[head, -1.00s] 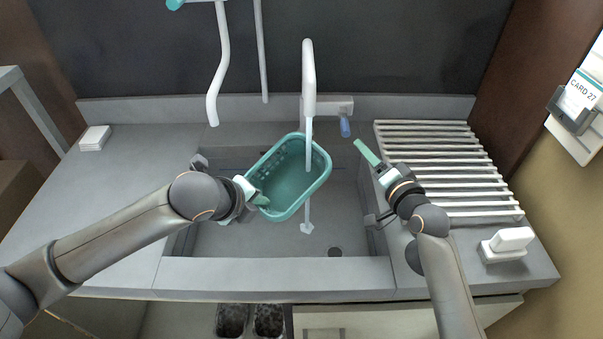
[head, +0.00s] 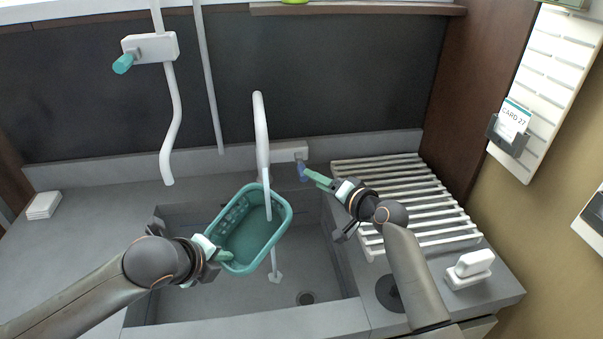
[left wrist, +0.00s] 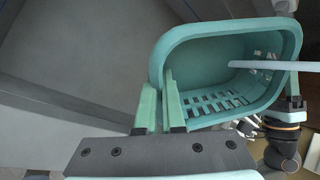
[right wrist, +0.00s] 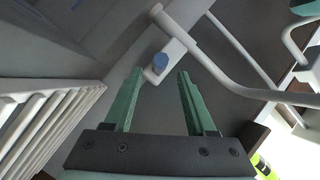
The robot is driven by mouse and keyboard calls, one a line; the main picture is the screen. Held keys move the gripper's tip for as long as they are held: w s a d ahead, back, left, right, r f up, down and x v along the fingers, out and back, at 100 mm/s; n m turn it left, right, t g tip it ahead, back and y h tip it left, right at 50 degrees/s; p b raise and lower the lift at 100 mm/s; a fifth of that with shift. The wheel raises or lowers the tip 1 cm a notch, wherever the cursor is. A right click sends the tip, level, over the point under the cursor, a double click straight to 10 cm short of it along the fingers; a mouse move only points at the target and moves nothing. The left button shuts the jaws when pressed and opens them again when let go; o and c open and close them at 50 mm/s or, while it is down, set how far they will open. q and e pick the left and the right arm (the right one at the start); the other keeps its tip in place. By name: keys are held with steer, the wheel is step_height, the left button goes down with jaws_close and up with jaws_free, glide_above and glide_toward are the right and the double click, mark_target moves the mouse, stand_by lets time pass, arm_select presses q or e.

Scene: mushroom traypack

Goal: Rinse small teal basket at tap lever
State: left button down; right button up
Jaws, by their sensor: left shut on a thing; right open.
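The small teal basket (head: 238,238) is tilted under the white tap spout (head: 262,140), above the sink. My left gripper (head: 222,255) is shut on its near-left rim; in the left wrist view the fingers (left wrist: 160,92) straddle the wall of the basket (left wrist: 205,60). A thin pale column like running water (head: 273,258) drops below the spout and shows past the basket down to the sink floor. The blue tap lever (head: 303,170) is at the tap's right. My right gripper (head: 308,174) is open at the lever; the right wrist view shows the lever (right wrist: 160,62) ahead, between the open fingertips (right wrist: 158,78).
A slatted white rack (head: 440,215) lies right of the sink (head: 330,310). A white-handled block (head: 470,270) stands at the front right. A second tap with a teal knob (head: 123,63) is on the back wall. A white block (head: 43,205) sits at the left.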

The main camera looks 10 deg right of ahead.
mark_target(301, 166)
steer(key=shift+x, duration=3.55)
steer(key=shift+s, duration=0.1)
jaws_close()
